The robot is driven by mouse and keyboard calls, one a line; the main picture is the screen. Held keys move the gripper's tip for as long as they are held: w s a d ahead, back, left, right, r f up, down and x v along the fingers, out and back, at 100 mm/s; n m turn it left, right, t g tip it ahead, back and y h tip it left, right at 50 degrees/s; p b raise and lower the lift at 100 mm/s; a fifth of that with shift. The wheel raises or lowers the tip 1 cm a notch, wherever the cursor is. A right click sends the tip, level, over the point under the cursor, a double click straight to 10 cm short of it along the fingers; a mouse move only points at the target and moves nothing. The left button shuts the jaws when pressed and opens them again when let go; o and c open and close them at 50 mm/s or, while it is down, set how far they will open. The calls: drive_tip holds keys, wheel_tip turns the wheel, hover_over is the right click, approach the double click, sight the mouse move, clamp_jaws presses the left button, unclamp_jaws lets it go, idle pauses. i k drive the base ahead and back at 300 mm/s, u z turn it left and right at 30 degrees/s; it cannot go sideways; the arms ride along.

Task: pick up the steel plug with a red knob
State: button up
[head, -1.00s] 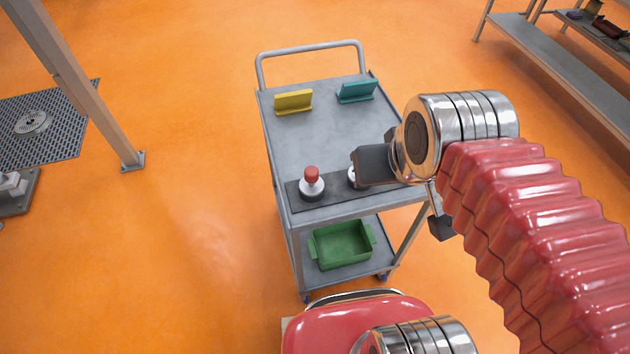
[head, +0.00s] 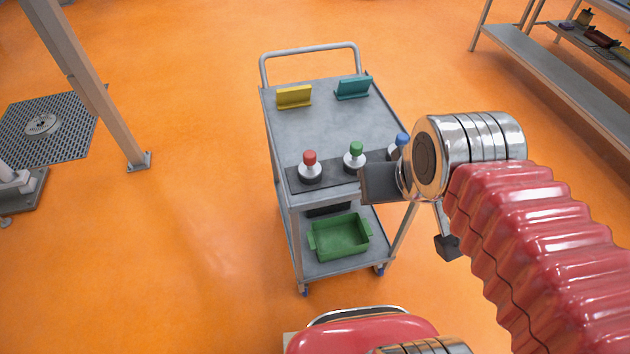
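The steel plug with a red knob (head: 310,167) stands upright at the left end of a dark strip on the front of the grey cart's top. To its right stand a plug with a green knob (head: 355,157) and one with a blue knob (head: 400,146), partly hidden by my arm. My gripper (head: 378,185) is in front of the cart's front right edge, right of the red-knobbed plug and apart from it. One dark finger pad shows; the rest is hidden behind my wrist, so its opening cannot be told.
The cart top (head: 325,125) is bare in the middle. A yellow holder (head: 294,97) and a teal holder (head: 353,88) stand at its back. A green bin (head: 340,238) sits on the lower shelf. A post (head: 95,85) stands at left, shelving (head: 555,75) at far right.

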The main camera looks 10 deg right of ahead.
sight(309, 168)
drive_tip(key=k, duration=1.35)
drive_tip(key=u, duration=0.8)
drive_tip(key=i, duration=1.65)
drive_tip(key=u, duration=0.05)
